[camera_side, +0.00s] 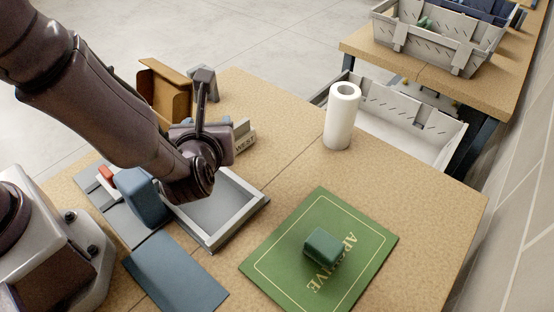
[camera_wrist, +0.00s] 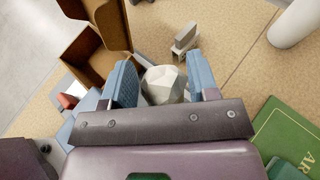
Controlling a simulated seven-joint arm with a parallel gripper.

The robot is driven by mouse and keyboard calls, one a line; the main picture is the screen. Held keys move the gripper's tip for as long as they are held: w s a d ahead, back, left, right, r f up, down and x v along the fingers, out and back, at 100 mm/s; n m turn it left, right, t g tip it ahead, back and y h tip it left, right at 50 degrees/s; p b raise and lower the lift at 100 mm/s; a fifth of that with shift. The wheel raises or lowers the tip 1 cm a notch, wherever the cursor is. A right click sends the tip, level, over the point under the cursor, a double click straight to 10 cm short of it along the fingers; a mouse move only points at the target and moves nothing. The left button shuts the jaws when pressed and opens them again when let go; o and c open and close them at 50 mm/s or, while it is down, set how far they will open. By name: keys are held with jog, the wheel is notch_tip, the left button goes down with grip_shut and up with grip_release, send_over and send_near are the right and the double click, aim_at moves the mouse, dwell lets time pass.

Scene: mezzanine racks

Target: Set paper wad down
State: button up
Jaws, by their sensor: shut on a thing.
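The paper wad (camera_wrist: 165,84) is a pale, faceted crumpled ball in the wrist view. My gripper (camera_wrist: 162,78) is shut on it, with one blue finger on each side. In the side view, my dark wrist hangs over the left part of the table, by a shallow grey tray (camera_side: 236,222). My arm hides the wad and the fingertips there, so its height above the surface cannot be told.
A white paper roll (camera_side: 341,118) stands upright farther right. A green book (camera_side: 275,258) lies in front, bearing a dark green block (camera_side: 323,248). A blue-grey mat (camera_side: 175,272) lies front left.

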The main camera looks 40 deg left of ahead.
jog(key=w+d+f, duration=0.1)
jog(key=w+f, duration=0.2)
jog(key=w, duration=0.1)
jog(key=w+d+f, duration=0.1)
jog(key=w+f, duration=0.2)
jog(key=w, duration=0.1)
jog(key=w+d+f, duration=0.1)
jog(key=w+f, duration=0.2)
jog(key=w, duration=0.1)
jog(key=shift+w+d, duration=0.25)
jog(key=shift+d, duration=0.15)
jog(key=shift+w+f, duration=0.2)
jog(key=shift+f, duration=0.05)
jog(key=shift+w+d+f, duration=0.1)
jog(key=shift+w+f, duration=0.05)
jog(key=shift+f, duration=1.5)
jog(key=shift+f, duration=0.2)
jog(key=o, duration=0.9)
jog(key=shift+r, duration=0.15)
